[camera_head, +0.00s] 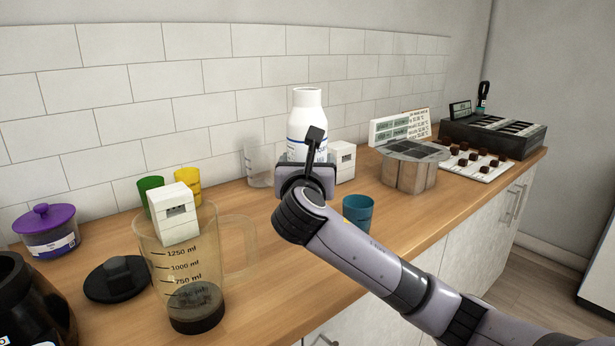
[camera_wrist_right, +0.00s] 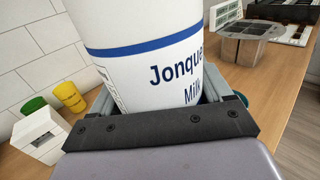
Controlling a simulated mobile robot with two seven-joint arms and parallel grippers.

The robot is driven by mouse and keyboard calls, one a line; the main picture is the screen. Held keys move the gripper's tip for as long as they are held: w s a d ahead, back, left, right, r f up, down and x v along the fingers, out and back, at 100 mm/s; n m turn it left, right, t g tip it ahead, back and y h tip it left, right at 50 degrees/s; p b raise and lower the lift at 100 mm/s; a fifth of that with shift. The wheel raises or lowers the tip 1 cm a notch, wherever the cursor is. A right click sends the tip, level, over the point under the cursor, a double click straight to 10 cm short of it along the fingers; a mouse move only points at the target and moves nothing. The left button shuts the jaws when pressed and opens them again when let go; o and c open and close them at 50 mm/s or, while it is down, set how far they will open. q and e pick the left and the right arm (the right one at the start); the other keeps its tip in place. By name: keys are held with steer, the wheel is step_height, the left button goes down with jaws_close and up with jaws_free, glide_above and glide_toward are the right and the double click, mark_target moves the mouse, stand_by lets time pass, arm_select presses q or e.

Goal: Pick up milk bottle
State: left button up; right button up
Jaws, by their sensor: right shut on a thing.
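The milk bottle (camera_head: 306,108) is white with a blue band and stands upright in the head view, its lower part hidden behind my right gripper. In the right wrist view the bottle (camera_wrist_right: 150,50) fills the upper middle, with "Jonque" and "Milk" on its label. My right gripper (camera_head: 306,172) is shut on the bottle. In the right wrist view the gripper (camera_wrist_right: 158,105) has the bottle between its jaws. I cannot tell whether the bottle's base touches the counter. My left gripper is not in view.
A clear measuring jug (camera_head: 150,262) with dark liquid stands at front left on the wooden counter (camera_head: 262,290). A teal cup (camera_head: 357,212) is right of my gripper.

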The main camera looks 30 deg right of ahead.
mark_target(307, 147)
steer(key=shift+r, duration=2.2)
steer(key=shift+r, duration=0.1)
